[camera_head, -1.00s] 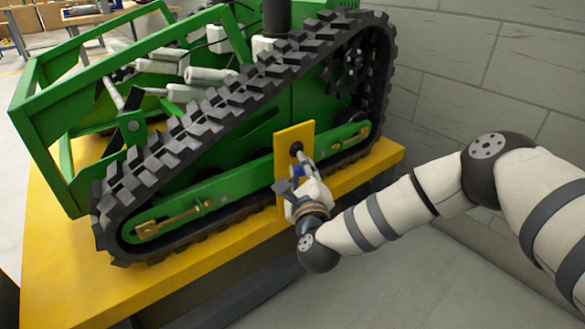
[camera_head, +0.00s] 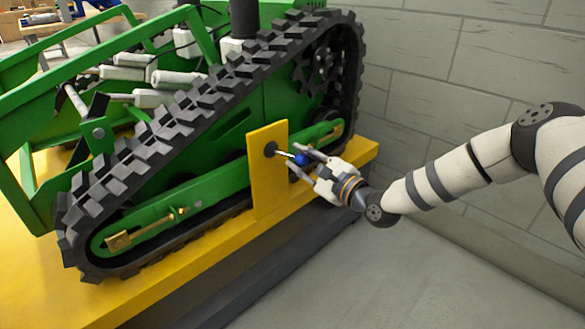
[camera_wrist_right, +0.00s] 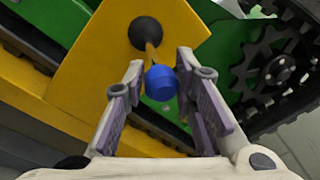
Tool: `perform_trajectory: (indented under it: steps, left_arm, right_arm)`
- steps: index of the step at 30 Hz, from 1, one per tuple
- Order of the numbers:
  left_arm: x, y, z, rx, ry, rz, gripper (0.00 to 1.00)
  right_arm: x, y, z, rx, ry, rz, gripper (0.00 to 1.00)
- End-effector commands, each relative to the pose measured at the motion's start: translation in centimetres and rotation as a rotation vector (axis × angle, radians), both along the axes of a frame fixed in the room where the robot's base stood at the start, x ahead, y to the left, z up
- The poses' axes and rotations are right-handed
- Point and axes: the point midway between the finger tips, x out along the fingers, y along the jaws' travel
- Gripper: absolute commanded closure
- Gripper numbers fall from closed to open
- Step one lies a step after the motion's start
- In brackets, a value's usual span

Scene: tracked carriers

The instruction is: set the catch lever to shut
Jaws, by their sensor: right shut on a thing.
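The catch lever is a thin rod with a blue knob (camera_head: 301,159), fixed at a black pivot (camera_head: 270,150) on a yellow plate (camera_head: 265,190). In the head view the rod points right and slightly down from the pivot. My right gripper (camera_head: 304,162) is shut on the knob, with a finger on either side. The right wrist view shows the blue knob (camera_wrist_right: 161,83) between the fingers (camera_wrist_right: 159,78), with the rod and black pivot (camera_wrist_right: 146,33) beyond it. My left gripper is in neither view.
The plate stands against a green tracked carrier (camera_head: 215,165) with a black rubber track (camera_head: 135,165). The carrier is on a yellow platform (camera_head: 350,155). A grey block wall (camera_head: 430,80) is close at the right. Floor in front is clear.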

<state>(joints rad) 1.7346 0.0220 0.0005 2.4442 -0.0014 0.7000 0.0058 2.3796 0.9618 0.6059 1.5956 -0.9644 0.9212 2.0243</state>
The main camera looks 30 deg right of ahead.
Motion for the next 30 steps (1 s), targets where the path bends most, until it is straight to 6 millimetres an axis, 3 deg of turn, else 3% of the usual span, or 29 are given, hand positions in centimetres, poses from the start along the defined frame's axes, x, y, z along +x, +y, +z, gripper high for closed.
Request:
perform_trajectory:
  steps: [1,9,30]
  left_arm:
    - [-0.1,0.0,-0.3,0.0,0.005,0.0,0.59]
    - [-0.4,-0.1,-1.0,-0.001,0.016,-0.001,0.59]
    - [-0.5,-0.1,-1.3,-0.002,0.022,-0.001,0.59]
  right_arm:
    - [0.3,-1.1,0.2,0.001,-0.011,-0.019,1.0]
    - [1.2,-2.2,0.5,0.003,-0.015,-0.02,1.0]
    - [1.9,-2.8,1.0,0.004,-0.022,-0.02,1.0]
